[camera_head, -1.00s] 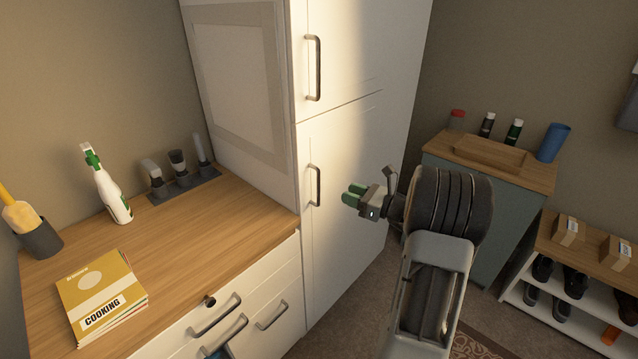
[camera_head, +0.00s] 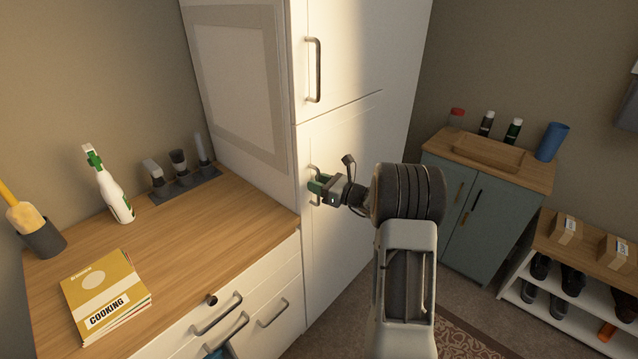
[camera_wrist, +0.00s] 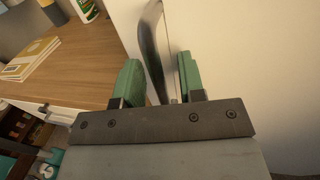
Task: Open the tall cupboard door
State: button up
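The tall white cupboard has a lower door (camera_head: 345,240) and an upper door (camera_head: 350,60), both shut. The upper door has its own bar handle (camera_head: 314,70). My gripper (camera_head: 316,188) is at the lower door's vertical bar handle (camera_head: 313,171). In the wrist view the green fingers of my gripper (camera_wrist: 157,82) are apart, with the handle (camera_wrist: 153,50) standing between them. The middle of the lower handle is hidden by my gripper in the head view.
A wooden counter (camera_head: 215,235) with a cookbook (camera_head: 105,292), spray bottle (camera_head: 112,190) and brushes adjoins the cupboard on the left. A blue-grey cabinet (camera_head: 480,220) and shoe rack (camera_head: 560,285) stand right. Floor lies between.

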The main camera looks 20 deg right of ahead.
grip_shut()
jog(key=shift+d, duration=0.1)
dwell(0.3)
